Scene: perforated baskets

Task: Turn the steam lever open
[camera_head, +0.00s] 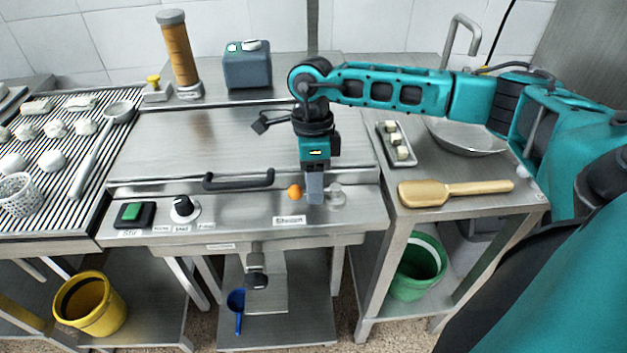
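The steam lever has an orange ball knob (295,191) and a silver round pivot (337,194) on the front panel of the steel machine. A small label (289,219) sits just below it. My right gripper (314,198) points down at the lever, between the knob and the pivot. Its grey fingers cover the middle of the lever. They show as one block from this side, so I cannot tell whether they are closed on it or only in front of it. My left gripper is not in view.
Left on the panel are a green button (131,213) and a black dial (184,207). A black handle (238,180) runs along the lid's front edge. A wooden paddle (455,192) and small tray (400,144) lie on the right table. A grey box (247,68) stands behind.

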